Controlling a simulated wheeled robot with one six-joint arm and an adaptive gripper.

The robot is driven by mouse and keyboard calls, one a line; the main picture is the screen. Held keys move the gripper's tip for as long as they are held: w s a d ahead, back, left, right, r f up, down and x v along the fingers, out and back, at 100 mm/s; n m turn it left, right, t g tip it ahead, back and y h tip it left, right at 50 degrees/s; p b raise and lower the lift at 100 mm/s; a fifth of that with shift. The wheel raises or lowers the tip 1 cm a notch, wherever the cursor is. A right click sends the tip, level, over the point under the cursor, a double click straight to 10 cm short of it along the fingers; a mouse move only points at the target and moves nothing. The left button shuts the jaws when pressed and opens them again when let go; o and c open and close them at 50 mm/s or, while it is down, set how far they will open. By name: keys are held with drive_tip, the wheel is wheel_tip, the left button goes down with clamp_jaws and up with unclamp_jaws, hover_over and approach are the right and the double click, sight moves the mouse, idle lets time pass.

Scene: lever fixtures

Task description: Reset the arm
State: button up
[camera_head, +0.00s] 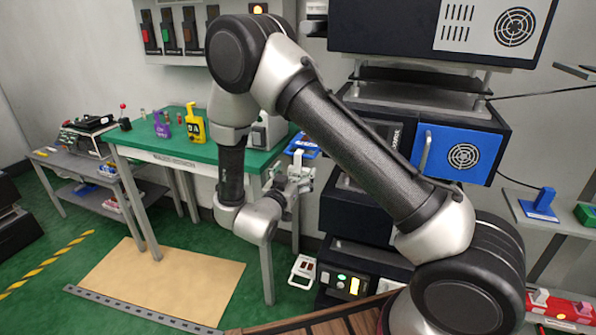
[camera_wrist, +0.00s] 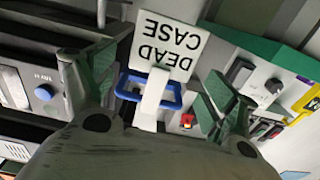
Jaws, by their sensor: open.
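My arm spans the middle of the head view, bent with its elbow high. My gripper (camera_head: 297,174) hangs near the right end of the green-topped bench, in front of the dark equipment rack. In the wrist view my gripper (camera_wrist: 152,92) has its two green fingers spread apart, with nothing clearly held. A white sign reading "DEAD CASE" (camera_wrist: 168,45) appears upside down between the fingers. A blue loop (camera_wrist: 135,88) and a white post (camera_wrist: 152,100) show below it, also between the fingers. Whether the fingers touch them I cannot tell.
A dark cabinet with a blue panel (camera_head: 458,153) stands to the right. A grey cart (camera_head: 62,160) stands at left. A tan mat (camera_head: 160,282) lies on open floor.

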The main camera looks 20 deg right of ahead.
drive_tip(key=v, duration=0.8)
drive_tip(key=s+a+f+n+g+y, duration=0.1)
drive_tip(key=a+f+n+g+y, duration=0.1)
drive_tip(key=a+f+y, duration=0.35)
drive_tip(key=a+f+n+g+y, duration=0.2)
drive_tip(key=f, duration=0.6)
drive_tip(key=s+a+n+g+y, duration=0.2)
drive_tip(key=s+a+g+y, duration=0.2)
drive_tip(key=a+g+y, duration=0.1)
drive_tip(key=s+d+r+n+g, duration=0.25)
drive_tip(key=s+d+r, duration=0.25)
drive_tip(key=r, duration=0.3)
drive_tip(key=s+d+r+n+g, duration=0.1)
drive_tip(key=s+d+r+g, duration=0.3)
drive_tip(key=r, duration=0.4)
drive_tip(key=s+d+r+t, duration=0.1)
drive_tip(key=s+d+r, duration=0.2)
drive_tip(key=d+r, duration=0.3)
drive_tip(key=s+d+r+m+t+h, duration=0.1)
drive_tip(key=s+d+r, duration=0.3)
drive_tip(key=d, duration=0.6)
drive_tip(key=s+d+r+m+t+h, duration=0.1)
drive_tip(key=s+d+r+t, duration=0.2)
drive_tip(key=d+r, duration=0.6)
drive_tip(key=shift+s, duration=0.5)
